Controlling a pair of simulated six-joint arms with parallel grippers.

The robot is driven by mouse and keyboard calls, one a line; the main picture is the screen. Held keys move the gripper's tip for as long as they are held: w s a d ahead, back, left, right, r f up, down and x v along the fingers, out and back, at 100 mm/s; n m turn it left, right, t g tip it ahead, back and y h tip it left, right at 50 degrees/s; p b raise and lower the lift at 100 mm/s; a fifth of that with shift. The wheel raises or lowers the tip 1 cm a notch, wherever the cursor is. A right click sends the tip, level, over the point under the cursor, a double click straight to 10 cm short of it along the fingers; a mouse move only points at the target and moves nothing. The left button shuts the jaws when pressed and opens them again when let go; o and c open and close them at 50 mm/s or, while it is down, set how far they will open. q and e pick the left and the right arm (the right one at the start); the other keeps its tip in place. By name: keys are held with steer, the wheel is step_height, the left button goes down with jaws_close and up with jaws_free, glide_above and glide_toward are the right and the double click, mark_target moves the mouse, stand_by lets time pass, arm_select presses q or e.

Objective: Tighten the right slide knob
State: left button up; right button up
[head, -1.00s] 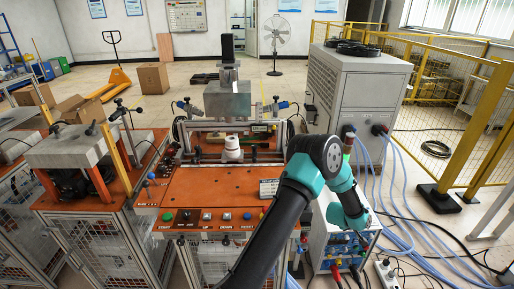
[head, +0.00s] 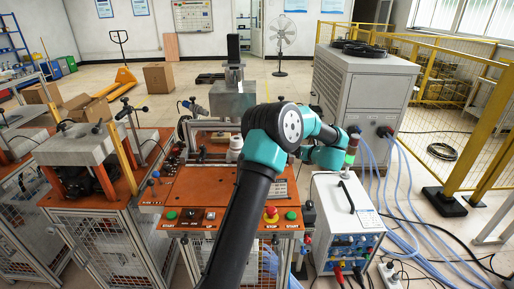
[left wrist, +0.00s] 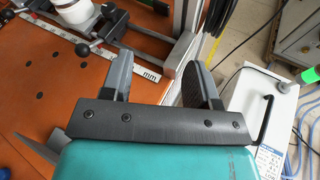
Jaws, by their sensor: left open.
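In the left wrist view, my left gripper (left wrist: 158,75) has its two dark fingers apart with nothing between them. It is above the right edge of the orange bench (left wrist: 50,110). Beyond the left finger is a metal slide fixture with a white mm ruler (left wrist: 125,66) and a black knob (left wrist: 83,50) on a rod. Another dark knob (left wrist: 158,5) shows at the top edge. I cannot tell which is the right slide knob. In the head view my arm crosses the bench and covers its right slide; the gripper fingers are hidden there. My right gripper is not in view.
A white power unit (head: 335,205) with a black handle stands right of the bench. A grey cabinet (head: 360,95) stands behind it, with blue hoses and cables on the floor. A red emergency button (head: 271,213) is on the bench front, close to my arm.

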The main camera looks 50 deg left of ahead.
arm_select(q)
steer(key=s+n+g, duration=0.1)
steer(key=n, duration=0.1)
steer(key=s+r+n+g, duration=0.1)
steer(key=s+n, duration=0.1)
steer(key=s+a+r+n+g+h, duration=0.1)
steer(key=n+g, duration=0.1)
steer(key=shift+s+a+r, duration=0.1)
steer(key=shift+s+r, duration=0.05)
steer(key=shift+s, duration=0.15)
steer(key=x, duration=1.7)
steer(key=shift+w+a, duration=0.1)
steer(key=shift+a, duration=0.1)
steer(key=shift+c, duration=0.3)
steer(key=c, duration=0.8)
